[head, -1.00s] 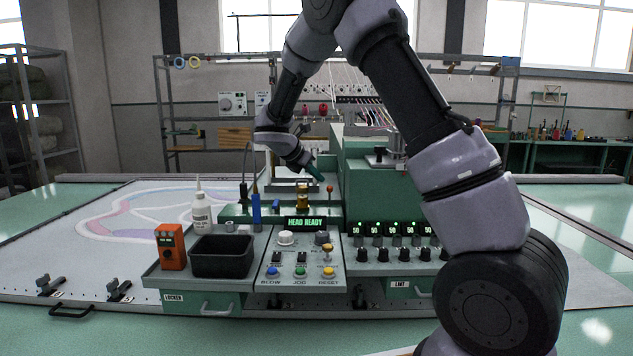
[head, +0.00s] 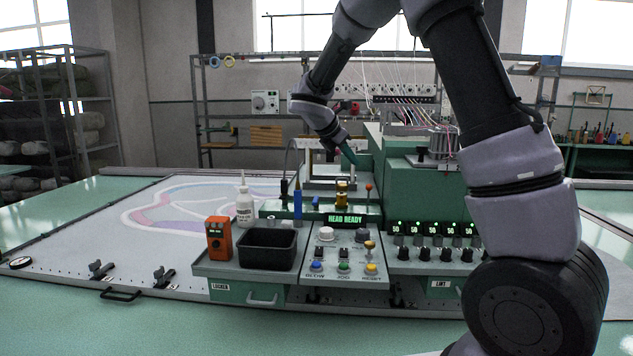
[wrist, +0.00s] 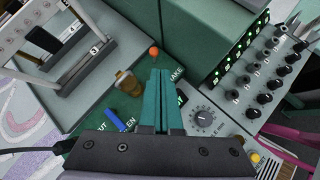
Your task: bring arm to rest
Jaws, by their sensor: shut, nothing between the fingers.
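My gripper (head: 350,156) hangs in the head view above the back of the green machine's console, at the end of my bent arm. In the wrist view its green fingers (wrist: 160,72) lie side by side, shut with nothing between them. They are above the console, close to the brass fitting (wrist: 127,84) and the orange-tipped lever (wrist: 154,51) in that picture. The brass fitting (head: 342,191) and the lever (head: 368,188) also show in the head view below my gripper. The sign (head: 345,219) reads HEAD READY.
A black bin (head: 268,249), an orange device (head: 219,238) and a white bottle (head: 244,205) stand left of the button panel (head: 343,262). A row of knobs (head: 432,254) lies right of it. The green machine housing (head: 418,190) rises behind. The patterned cloth (head: 110,225) at left is clear.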

